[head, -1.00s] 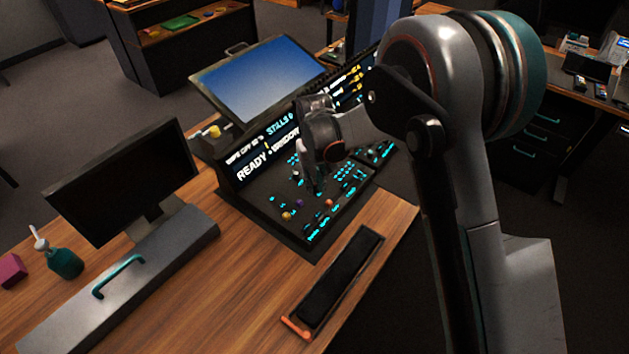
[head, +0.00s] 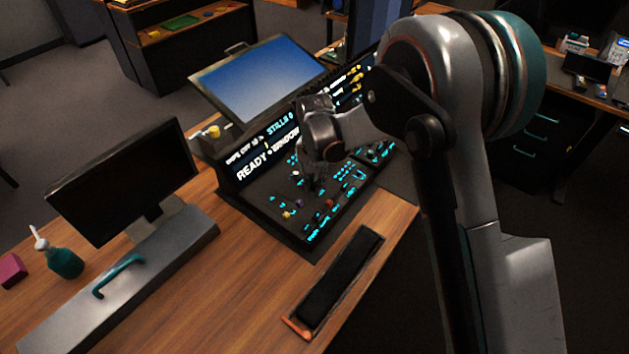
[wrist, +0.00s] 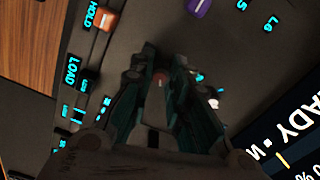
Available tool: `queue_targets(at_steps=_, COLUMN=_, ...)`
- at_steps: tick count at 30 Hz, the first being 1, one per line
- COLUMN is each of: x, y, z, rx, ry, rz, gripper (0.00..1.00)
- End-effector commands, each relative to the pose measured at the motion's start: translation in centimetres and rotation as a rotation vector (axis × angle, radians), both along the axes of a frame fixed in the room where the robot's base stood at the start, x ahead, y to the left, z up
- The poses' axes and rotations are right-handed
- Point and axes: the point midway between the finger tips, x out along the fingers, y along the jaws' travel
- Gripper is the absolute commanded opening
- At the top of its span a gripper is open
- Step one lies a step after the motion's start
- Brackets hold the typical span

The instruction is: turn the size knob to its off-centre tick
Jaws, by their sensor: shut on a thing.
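My gripper (head: 317,183) is down at the dark control panel (head: 262,211), pointing at its surface. In the wrist view, the two dark teal fingers (wrist: 160,82) are shut around a small reddish knob (wrist: 159,78) with a pale mark on top. The fingers cover its sides and its label, so I cannot read whether it is the size knob. Its tick marks are also hidden. In the head view, my gripper hides this knob.
An orange knob (wrist: 104,18) by HOLD and a purple knob (wrist: 200,8) sit close by. A white round piece (wrist: 213,103) is right of the fingers. The lit READY display (head: 268,155) rises behind the panel. A black padded rest (head: 341,276) lies in front.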

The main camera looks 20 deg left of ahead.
Motion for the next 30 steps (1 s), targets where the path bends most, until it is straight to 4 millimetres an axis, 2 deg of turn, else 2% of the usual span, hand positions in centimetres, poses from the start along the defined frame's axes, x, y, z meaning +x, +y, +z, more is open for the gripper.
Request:
queue_targets(at_steps=15, x=0.01, y=0.04, z=0.02, rx=0.001, ry=0.0, rz=-0.018, gripper=0.0)
queue_targets(at_steps=16, x=0.01, y=0.04, z=0.02, rx=0.001, ry=0.0, rz=-0.018, gripper=0.24)
queue_targets(at_steps=18, x=0.01, y=0.04, z=0.02, rx=0.001, ry=0.0, rz=-0.018, gripper=0.39)
queue_targets(at_steps=30, x=0.0, y=0.02, z=0.4, rx=0.0, ry=0.0, rz=-0.018, gripper=0.39)
